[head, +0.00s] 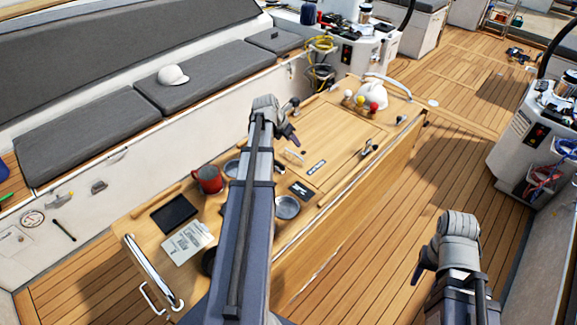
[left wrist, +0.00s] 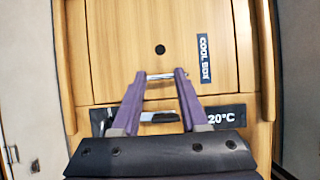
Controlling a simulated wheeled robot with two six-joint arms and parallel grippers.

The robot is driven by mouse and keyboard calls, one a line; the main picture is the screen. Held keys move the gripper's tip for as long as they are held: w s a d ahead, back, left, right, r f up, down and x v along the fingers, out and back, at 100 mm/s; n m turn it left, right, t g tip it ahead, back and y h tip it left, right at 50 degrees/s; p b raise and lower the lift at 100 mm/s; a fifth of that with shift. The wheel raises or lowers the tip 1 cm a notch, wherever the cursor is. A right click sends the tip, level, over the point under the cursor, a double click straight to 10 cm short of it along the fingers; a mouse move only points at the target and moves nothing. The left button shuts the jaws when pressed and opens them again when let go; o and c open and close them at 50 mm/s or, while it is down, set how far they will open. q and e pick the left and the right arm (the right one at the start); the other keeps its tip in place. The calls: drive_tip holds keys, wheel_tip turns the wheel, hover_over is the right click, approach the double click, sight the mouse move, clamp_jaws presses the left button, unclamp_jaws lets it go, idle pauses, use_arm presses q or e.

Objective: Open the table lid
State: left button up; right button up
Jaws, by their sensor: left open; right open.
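The wooden table lid (head: 338,140) lies flat and flush in the top of the long cockpit table, and looks shut. It bears a "COOL BOX" label (left wrist: 204,58) and a small round black spot. A small metal handle (head: 294,155) is at its near edge; in the left wrist view the handle (left wrist: 160,76) lies between my open fingertips. My left gripper (head: 295,141) is above this edge of the lid; whether it touches the handle I cannot tell. My right gripper (head: 416,276) is open and empty over the deck, right of the table.
A red mug (head: 209,179), metal bowls (head: 287,207) and a booklet (head: 187,243) sit on the near half of the table. A white helmet (head: 373,97) and coloured balls stand beyond the lid. The deck (head: 455,165) to the right is clear.

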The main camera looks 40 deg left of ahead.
use_arm(q)
drive_tip(key=t+b, duration=0.1)
drive_tip(key=b, duration=0.6)
approach(294, 160)
drive_tip(key=x, duration=0.4)
drive_tip(key=shift+w+f, duration=0.1)
drive_tip(key=shift+w, duration=0.1)
drive_tip(key=shift+s+d+f, duration=0.1)
drive_tip(key=shift+s+d, duration=0.05)
drive_tip(key=shift+s, duration=0.05)
drive_tip(key=shift+w+a+f+b, duration=0.35)
drive_tip(key=shift+f+b, duration=0.2)
drive_tip(key=shift+f, duration=0.05)
drive_tip(key=shift+s+d+r, duration=0.15)
drive_tip(key=shift+r, duration=0.1)
drive_tip(key=shift+f, duration=0.1)
